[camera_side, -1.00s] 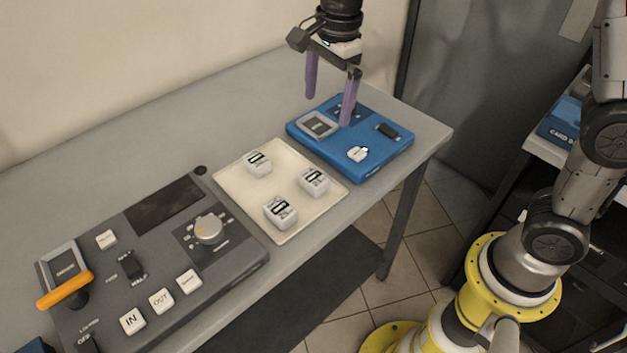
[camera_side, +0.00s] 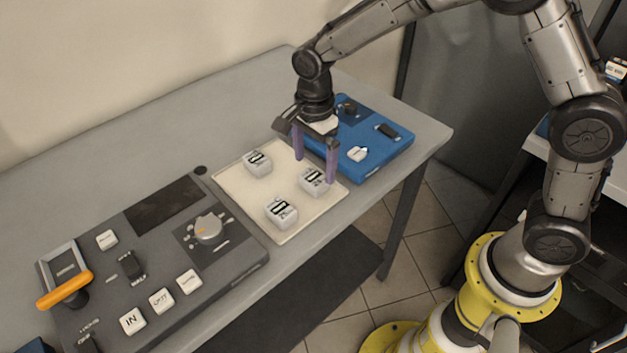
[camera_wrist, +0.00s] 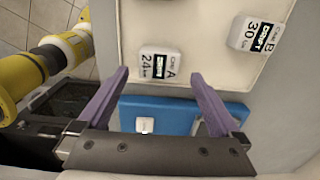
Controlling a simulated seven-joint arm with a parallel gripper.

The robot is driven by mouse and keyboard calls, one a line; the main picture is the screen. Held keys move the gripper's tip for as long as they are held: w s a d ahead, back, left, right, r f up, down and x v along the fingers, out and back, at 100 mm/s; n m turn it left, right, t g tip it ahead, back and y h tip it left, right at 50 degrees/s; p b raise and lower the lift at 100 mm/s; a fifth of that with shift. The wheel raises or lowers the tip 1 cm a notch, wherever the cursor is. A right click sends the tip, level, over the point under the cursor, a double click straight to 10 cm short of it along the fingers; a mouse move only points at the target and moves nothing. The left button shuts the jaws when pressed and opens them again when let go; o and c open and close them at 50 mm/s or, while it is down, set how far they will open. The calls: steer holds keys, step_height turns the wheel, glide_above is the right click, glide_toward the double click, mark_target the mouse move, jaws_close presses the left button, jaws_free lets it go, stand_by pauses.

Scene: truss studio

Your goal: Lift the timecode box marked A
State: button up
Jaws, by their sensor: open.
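The timecode box marked A (camera_wrist: 160,66) is a small white block with a dark label, lying on the cream tray (camera_side: 245,195). In the side view it appears to be the right one of the boxes (camera_side: 313,183). My gripper (camera_side: 315,170) is open and empty, with purple fingers on either side of that box's place. In the wrist view my gripper (camera_wrist: 160,76) has box A centred just past its fingertips, not clasped. The exact height of the tips over the tray is hard to tell.
Box B (camera_wrist: 258,36) sits toward the wall on the tray (camera_side: 258,163). A third white box (camera_side: 280,213) is near the tray's front. A blue device (camera_side: 370,150) lies right of the tray and a dark control panel (camera_side: 160,250) left. The table's front edge is close.

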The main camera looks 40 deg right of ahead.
mark_target(313, 176)
steer(key=f, duration=0.4)
steer(key=shift+a+f, duration=0.2)
steer(key=c, duration=1.4)
steer(key=shift+r, duration=0.1)
